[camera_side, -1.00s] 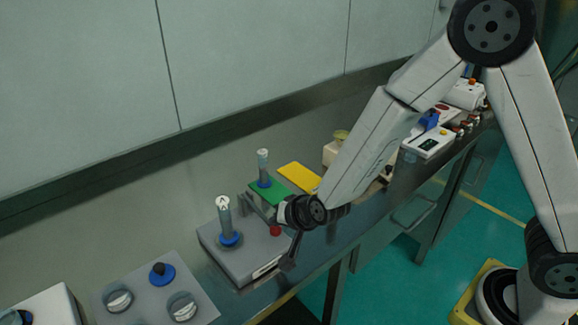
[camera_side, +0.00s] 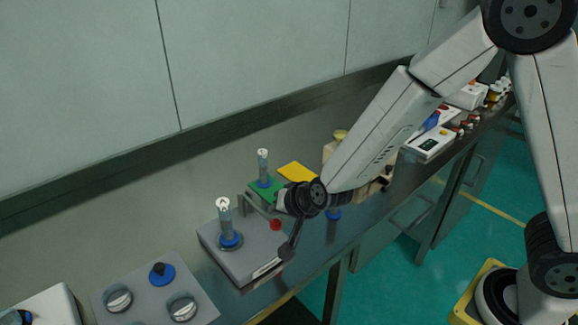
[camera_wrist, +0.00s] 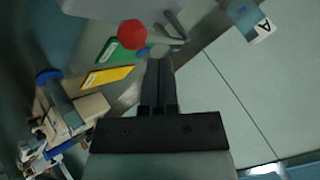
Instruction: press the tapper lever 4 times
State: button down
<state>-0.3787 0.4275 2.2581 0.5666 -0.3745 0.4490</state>
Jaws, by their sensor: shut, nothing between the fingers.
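The tapper lever is a grey bar (camera_side: 257,209) with a red knob (camera_side: 276,225) at its near end, over the grey base plate (camera_side: 240,262). A clear cylinder marked A (camera_side: 225,216) stands upright in a blue ring on that plate. My gripper (camera_side: 287,253) is shut and empty, pointing down, just right of and nearer the camera than the red knob. In the wrist view the red knob (camera_wrist: 132,34) lies up and left of my closed fingertips (camera_wrist: 159,62). The knob looks apart from the fingers. The lever's pivot is partly hidden.
A second cylinder (camera_side: 263,165) stands on a green pad (camera_side: 266,191), beside a yellow pad (camera_side: 297,173). A grey panel with knobs (camera_side: 137,286) is at front left. White devices (camera_side: 432,142) stand at the right. The bench's front edge is close to my gripper.

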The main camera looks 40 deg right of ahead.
jog(key=shift+r, duration=0.15)
jog(key=shift+r, duration=2.35)
jog(key=shift+r, duration=0.15)
dwell(1.2)
jog(key=shift+r, duration=1.75)
jog(key=shift+f, duration=0.3)
jog(key=shift+f, duration=4.1)
